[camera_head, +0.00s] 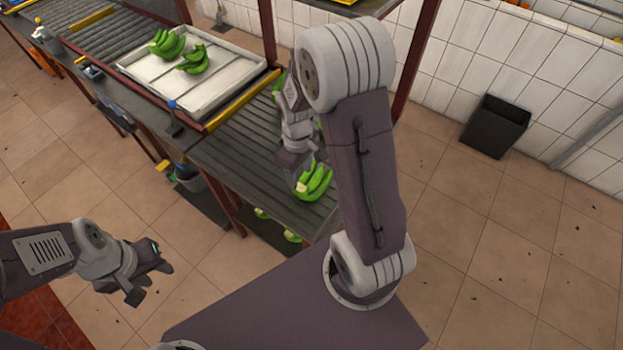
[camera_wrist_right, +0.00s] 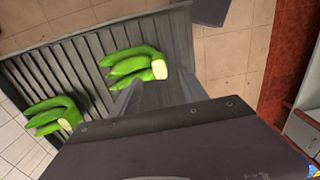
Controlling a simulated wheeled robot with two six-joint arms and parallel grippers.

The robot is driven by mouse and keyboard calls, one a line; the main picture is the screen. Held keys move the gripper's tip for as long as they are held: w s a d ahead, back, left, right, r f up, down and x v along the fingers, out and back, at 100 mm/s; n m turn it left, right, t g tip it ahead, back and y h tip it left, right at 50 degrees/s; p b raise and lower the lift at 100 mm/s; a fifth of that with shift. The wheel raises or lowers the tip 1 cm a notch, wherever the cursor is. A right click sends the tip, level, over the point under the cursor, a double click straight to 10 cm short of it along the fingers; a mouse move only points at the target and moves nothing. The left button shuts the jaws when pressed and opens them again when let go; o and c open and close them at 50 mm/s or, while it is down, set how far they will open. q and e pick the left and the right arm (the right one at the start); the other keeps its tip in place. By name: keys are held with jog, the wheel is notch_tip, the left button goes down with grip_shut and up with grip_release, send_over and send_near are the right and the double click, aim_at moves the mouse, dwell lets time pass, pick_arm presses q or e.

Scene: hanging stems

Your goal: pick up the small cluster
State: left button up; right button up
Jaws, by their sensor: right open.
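A small green banana cluster (camera_head: 318,184) with a pale cut crown lies on the slatted conveyor near its end. It also shows in the right wrist view (camera_wrist_right: 130,64), just beyond the fingers. My right gripper (camera_head: 299,172) is open and empty, pointing down beside the cluster's crown; contact cannot be told. A second cluster (camera_wrist_right: 52,116) lies farther along the conveyor, mostly hidden behind my right arm in the head view. Two more clusters (camera_head: 166,44) (camera_head: 194,61) lie in a white tray. My left gripper (camera_head: 151,282) is open and empty over the floor, left of the conveyor.
The white tray (camera_head: 226,87) sits on the conveyor (camera_head: 237,150), with a yellow bar along its near edge. Red-brown posts (camera_head: 267,30) rise behind. A bucket (camera_head: 190,178) stands below the conveyor's left side. Right floor is clear.

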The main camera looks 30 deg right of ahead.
aim_at(300, 187)
jog(key=shift+f, duration=0.55)
jog(key=shift+w+a+f, duration=0.1)
jog(key=shift+w+f, duration=0.05)
jog(key=shift+f, duration=0.25)
notch_tip(300, 187, down, 5)
jog(key=shift+w+p, duration=0.1)
jog(key=shift+p, duration=0.3)
jog(key=shift+r, duration=0.1)
grip_shut()
